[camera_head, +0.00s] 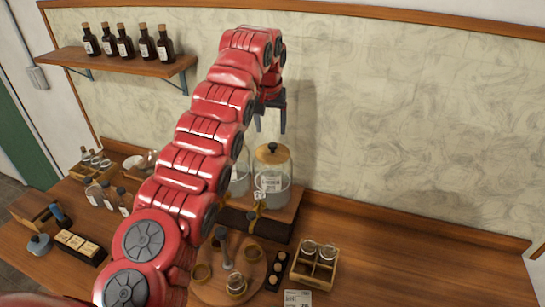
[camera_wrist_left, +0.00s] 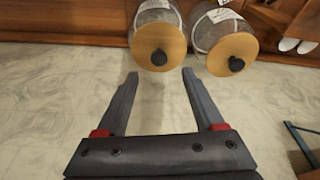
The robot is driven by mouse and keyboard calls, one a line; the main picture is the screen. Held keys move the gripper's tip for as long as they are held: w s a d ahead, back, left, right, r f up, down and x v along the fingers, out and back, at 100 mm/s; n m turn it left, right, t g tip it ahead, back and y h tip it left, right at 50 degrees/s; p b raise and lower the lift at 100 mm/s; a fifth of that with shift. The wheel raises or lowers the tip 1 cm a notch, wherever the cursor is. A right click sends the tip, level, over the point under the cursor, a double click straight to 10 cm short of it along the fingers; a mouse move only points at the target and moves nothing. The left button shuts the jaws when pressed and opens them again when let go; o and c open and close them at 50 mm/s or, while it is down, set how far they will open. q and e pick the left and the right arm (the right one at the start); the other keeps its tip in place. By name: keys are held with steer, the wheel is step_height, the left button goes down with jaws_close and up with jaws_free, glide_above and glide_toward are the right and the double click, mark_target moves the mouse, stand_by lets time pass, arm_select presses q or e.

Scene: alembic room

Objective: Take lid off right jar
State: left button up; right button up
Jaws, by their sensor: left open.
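The right jar (camera_head: 272,185) is clear glass with a label and stands on a wooden stand. Its round wooden lid (camera_head: 266,156) with a black knob (camera_head: 272,147) is on it. In the left wrist view the lid (camera_wrist_left: 150,42) and knob (camera_wrist_left: 159,57) show at the top. The left jar (camera_head: 240,178) is largely hidden behind my arm; its lid (camera_wrist_left: 230,45) shows in the left wrist view. My left gripper (camera_head: 270,124) is open and empty, fingers down, above the right jar. Its fingertips (camera_wrist_left: 160,74) are apart from the knob. My right gripper is not in view.
The wall rises close behind the jars. A shelf with several dark bottles (camera_head: 124,45) hangs at the left. In front of the stand (camera_head: 262,226) are a round wooden board (camera_head: 255,285) with small items and a wooden crate of jars (camera_head: 316,266). The table's right part (camera_head: 420,270) is clear.

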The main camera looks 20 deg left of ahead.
mark_target(273, 144)
arm_select(q)
steer(key=shift+p+x, duration=0.3)
steer(key=shift+x, duration=0.85)
steer(key=shift+w+f+p, duration=0.1)
steer(key=shift+w+p, duration=0.1)
steer(key=shift+p, duration=0.1)
steer(key=p+x, duration=0.3)
steer(key=x, duration=0.1)
steer(key=shift+d+f+p, duration=0.1)
steer(key=shift+f+p, duration=0.05)
steer(key=shift+p, duration=0.25)
steer(key=shift+f, duration=0.3)
steer(key=shift+w, duration=0.1)
steer(key=shift+c, duration=0.3)
jaws_close()
